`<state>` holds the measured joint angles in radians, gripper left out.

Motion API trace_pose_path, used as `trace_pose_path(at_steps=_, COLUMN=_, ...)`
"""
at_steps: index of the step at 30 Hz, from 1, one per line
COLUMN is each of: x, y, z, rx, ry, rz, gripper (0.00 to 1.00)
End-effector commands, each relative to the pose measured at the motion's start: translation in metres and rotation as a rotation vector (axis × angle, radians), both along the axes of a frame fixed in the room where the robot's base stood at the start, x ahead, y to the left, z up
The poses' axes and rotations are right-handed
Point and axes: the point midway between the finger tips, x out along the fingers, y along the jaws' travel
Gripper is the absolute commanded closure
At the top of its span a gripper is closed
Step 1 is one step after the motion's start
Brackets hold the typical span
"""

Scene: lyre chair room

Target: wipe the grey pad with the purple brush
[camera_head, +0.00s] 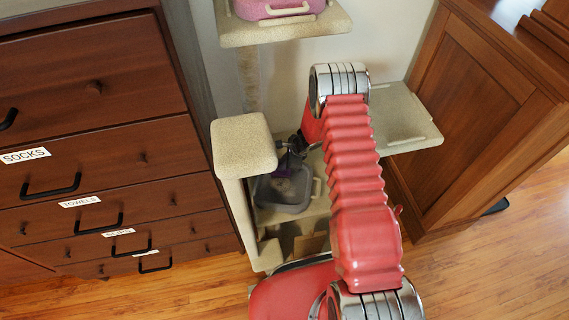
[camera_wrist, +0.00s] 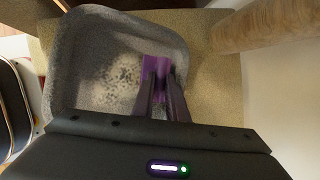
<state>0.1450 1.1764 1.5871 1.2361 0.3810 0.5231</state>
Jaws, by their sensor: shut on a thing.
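The grey pad (camera_head: 296,207) looks like a shallow tray with a raised rim and rounded corners. It rests on a beige carpeted shelf of the stand. In the wrist view the grey pad (camera_wrist: 95,90) has a cluster of dark specks on its pale middle. My gripper (camera_wrist: 161,88) is shut on the purple brush (camera_wrist: 150,68), over the right part of the pad, just right of the specks. In the head view the gripper (camera_head: 291,150) and the purple brush (camera_head: 283,170) are small and partly hidden. I cannot tell whether the brush touches the pad.
The beige stand has a post and platform (camera_head: 243,147) left of the pad, a shelf (camera_head: 408,122) to the right, and a top shelf (camera_head: 285,32) with a pink container (camera_head: 265,9). A drawer chest (camera_head: 100,130) stands left, a wooden cabinet (camera_head: 470,100) right.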

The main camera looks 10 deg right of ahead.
Motion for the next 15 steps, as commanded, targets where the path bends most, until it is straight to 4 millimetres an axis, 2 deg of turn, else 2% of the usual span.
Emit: trace_pose_path(at_steps=15, x=-0.029, y=0.012, z=0.001, rx=0.000, ry=0.001, rz=-0.001, gripper=1.00)
